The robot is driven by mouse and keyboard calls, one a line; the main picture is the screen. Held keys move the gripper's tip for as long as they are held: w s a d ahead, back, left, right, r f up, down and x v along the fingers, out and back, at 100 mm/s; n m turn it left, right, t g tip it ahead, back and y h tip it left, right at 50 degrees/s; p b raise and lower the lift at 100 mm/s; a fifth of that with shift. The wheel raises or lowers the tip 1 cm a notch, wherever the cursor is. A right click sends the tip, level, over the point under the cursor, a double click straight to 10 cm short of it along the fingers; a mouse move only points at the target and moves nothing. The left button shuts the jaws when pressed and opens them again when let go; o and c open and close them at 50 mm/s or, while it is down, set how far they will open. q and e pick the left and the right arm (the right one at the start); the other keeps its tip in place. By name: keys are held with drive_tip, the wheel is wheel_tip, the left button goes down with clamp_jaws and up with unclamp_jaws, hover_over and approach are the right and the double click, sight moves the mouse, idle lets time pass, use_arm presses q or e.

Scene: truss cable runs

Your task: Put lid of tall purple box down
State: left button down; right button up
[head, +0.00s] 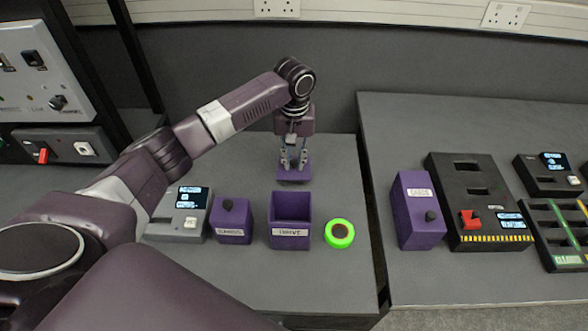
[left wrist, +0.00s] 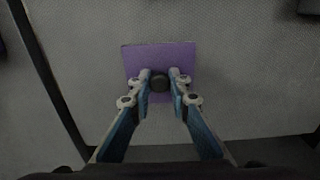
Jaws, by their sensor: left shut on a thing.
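My left gripper (head: 293,160) is shut on the dark knob (left wrist: 160,83) of a square purple lid (head: 293,174). The lid also shows flat below the fingers in the left wrist view (left wrist: 160,56). It is behind the open purple box (head: 290,238), low over the grey table; I cannot tell whether it touches the surface. The open box has a white label on its front and no lid on it. My right gripper is not in view.
A lidded purple box (head: 231,222) and a grey device (head: 180,215) stand left of the open box. A green round item (head: 340,234) lies to its right. Past a table gap stand another lidded purple box (head: 415,205) and a black panel (head: 480,200). The table around the lid is clear.

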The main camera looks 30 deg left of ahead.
sight(294, 169)
use_arm(q)
drive_tip(key=shift+f, duration=2.1)
drive_tip(key=shift+s, duration=0.1)
drive_tip(key=c, duration=1.8)
unclamp_jaws()
drive_tip(key=shift+f, duration=0.1)
wheel_tip(294, 169, up, 12)
drive_tip(key=shift+r+b, duration=0.15)
drive_tip(key=shift+b, duration=0.15)
